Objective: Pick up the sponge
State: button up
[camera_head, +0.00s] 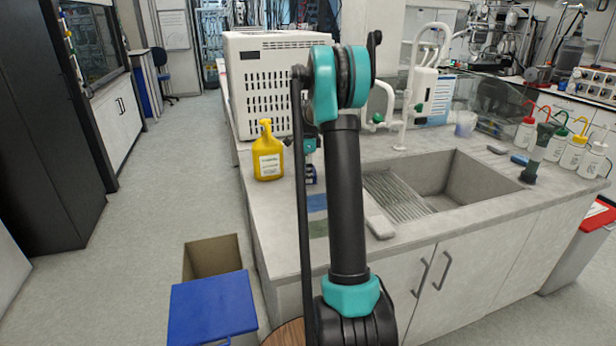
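Several small pads lie on the sink counter, and I cannot tell for certain which is the sponge. A flat blue pad (317,203) and a flat green pad (318,228) lie left of the sink, partly behind my arm. A light grey block (380,227) sits at the sink's front left corner. A small blue block (519,160) and a grey block (497,149) lie behind the sink's right end. My gripper (309,174) seems to show just left of my arm, near the yellow bottle; it is mostly hidden and its fingers are unclear.
The sink (480,182) has a ribbed drainer on its left. A yellow bottle (268,155) stands near the counter's left edge, before a white vented machine (262,85). Wash bottles (573,152) stand at right. A blue-lidded bin (212,305) is on the floor at front left.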

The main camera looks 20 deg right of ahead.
jog(key=c, duration=0.9)
jog(key=shift+r, duration=0.1)
